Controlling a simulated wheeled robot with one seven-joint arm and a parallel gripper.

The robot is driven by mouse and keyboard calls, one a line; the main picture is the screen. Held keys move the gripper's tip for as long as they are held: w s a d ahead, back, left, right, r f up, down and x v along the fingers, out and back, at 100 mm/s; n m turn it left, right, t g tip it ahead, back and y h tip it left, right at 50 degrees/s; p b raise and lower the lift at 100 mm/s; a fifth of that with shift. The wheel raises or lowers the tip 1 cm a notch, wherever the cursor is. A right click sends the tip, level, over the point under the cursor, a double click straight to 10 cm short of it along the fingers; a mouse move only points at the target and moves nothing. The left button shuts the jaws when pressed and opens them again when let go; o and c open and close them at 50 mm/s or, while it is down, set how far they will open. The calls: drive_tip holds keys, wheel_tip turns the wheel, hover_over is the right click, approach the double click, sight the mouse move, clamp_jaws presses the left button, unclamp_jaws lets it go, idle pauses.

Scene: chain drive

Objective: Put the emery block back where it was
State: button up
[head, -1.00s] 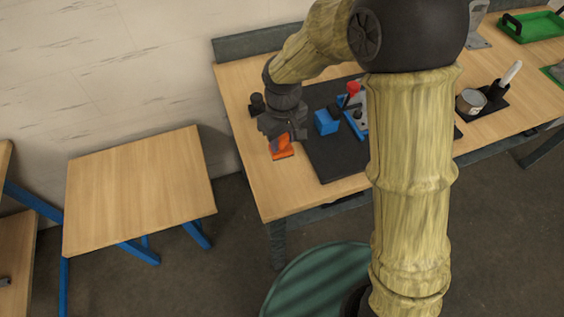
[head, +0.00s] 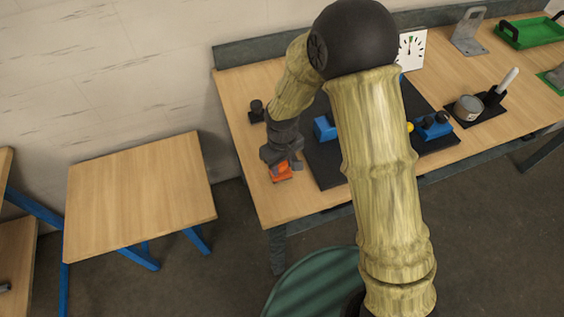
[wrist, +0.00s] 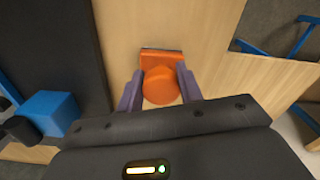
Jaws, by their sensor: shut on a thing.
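The emery block, an orange piece with a rounded knob and a flat, dark-edged base (wrist: 161,86), is between the two fingers of my gripper (wrist: 160,88) in the wrist view. In the head view the orange block (head: 281,174) shows just below my gripper (head: 282,165), over the left part of the wooden workbench (head: 262,190). My gripper is shut on the block's knob. I cannot tell whether the base touches the bench top.
A dark mat (head: 325,168) with a blue block (head: 324,128) lies right of my gripper. A small black knob-like item (head: 257,110) stands behind it. Bare bench lies around the block, with the front edge close. A separate wooden table (head: 140,190) stands to the left.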

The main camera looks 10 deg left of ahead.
drive_tip(key=o, duration=1)
drive_tip(key=shift+f, duration=0.1)
drive_tip(key=shift+c, duration=0.2)
wheel_tip(320, 180, up, 12)
drive_tip(key=b, duration=0.1)
drive_tip(key=shift+r, duration=0.2)
drive_tip(key=shift+d, duration=0.1)
